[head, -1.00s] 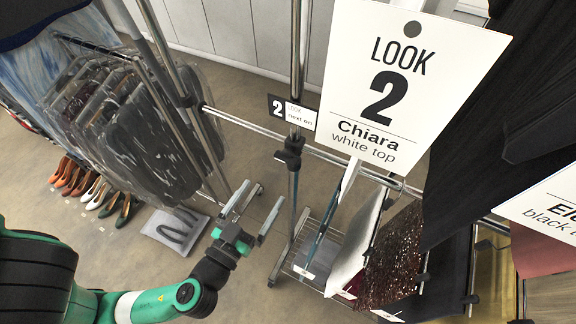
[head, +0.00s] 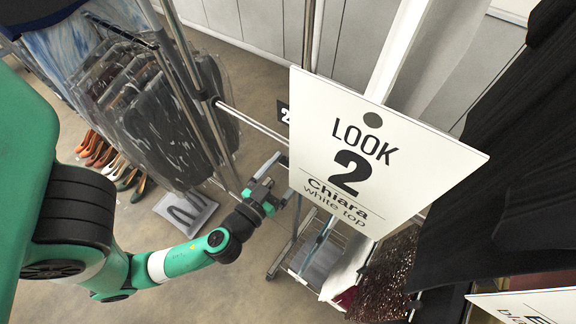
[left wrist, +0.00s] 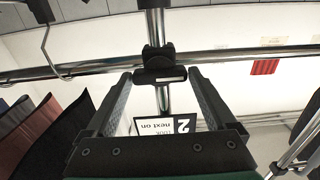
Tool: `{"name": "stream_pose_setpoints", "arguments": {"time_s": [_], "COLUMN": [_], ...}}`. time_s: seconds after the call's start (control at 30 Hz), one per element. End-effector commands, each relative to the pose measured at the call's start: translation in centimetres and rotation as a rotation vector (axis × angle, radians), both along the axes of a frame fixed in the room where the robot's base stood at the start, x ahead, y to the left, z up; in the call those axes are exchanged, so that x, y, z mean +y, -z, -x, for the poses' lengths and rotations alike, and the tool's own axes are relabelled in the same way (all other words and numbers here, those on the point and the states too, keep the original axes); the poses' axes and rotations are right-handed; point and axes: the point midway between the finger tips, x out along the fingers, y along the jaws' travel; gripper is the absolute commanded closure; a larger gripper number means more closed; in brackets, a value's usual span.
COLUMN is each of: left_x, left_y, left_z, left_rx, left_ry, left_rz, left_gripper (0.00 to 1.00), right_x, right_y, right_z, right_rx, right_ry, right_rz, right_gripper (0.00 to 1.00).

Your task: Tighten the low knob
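In the left wrist view a black clamp (left wrist: 155,54) sits where a chrome post meets a horizontal rail. Its dark knob (left wrist: 160,76) faces the camera; I cannot tell whether it is the low one. My left gripper (left wrist: 160,84) is open, one finger on each side of the knob, tips close to its level. I see no clear contact. In the head view my left gripper (head: 284,178) is beside the large LOOK 2 sign (head: 375,155), which hides the knob there. My right gripper is not in view.
A small "2 next on" card (left wrist: 165,125) hangs near the post. Bagged garments (head: 150,110) on a rack stand left, with shoes (head: 115,165) on the floor. A sequinned garment (head: 385,275) and black cloth (head: 490,190) hang right. A second sign (head: 530,308) is at lower right.

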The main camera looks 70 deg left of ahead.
Motion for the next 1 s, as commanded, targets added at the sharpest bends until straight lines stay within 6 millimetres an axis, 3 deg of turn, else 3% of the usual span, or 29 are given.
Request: {"name": "stream_pose_setpoints", "arguments": {"time_s": [0.03, 0.33, 0.67, 1.0], "left_x": [-0.01, -0.01, -0.04, -0.14], "left_y": [-0.01, -0.03, -0.03, -0.05], "left_z": [0.00, 0.00, -0.02, -0.10], "left_rx": [0.000, 0.000, 0.027, 0.160], "left_ry": [0.000, 0.000, 0.001, 0.002], "left_rz": [0.000, 0.000, -0.035, -0.206], "left_gripper": [0.22, 0.73, 0.73, 0.73], "right_x": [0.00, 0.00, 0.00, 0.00], "right_y": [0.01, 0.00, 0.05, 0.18], "right_z": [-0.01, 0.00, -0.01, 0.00], "right_rx": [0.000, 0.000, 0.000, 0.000], "right_ry": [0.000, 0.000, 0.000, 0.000], "right_rz": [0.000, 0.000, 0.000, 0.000], "right_gripper": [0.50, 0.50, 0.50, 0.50]}}
